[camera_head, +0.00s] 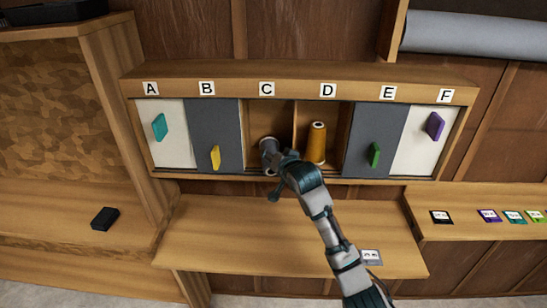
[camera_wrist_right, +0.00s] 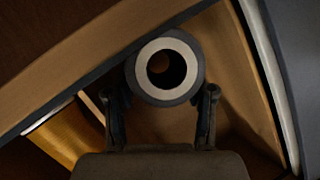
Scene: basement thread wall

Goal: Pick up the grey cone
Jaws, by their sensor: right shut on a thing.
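The grey cone (camera_head: 267,146) stands in the open compartment under label C in the head view, partly hidden by my gripper. In the right wrist view the grey cone (camera_wrist_right: 185,92) shows its pale ring-shaped end and dark hole between the fingers. My right gripper (camera_head: 273,158) reaches into compartment C and is shut on the cone. In the wrist view my right gripper (camera_wrist_right: 162,100) has one finger on each side of it. I cannot tell whether the cone is lifted off the compartment floor. My left gripper is not in view.
An orange cone (camera_head: 316,144) stands in compartment D, just right of a thin divider. Panels with coloured handles close A, B, E and F. The wooden shelf (camera_head: 250,235) below is mostly clear, with a small grey card (camera_head: 371,256). A black box (camera_head: 105,218) lies at left.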

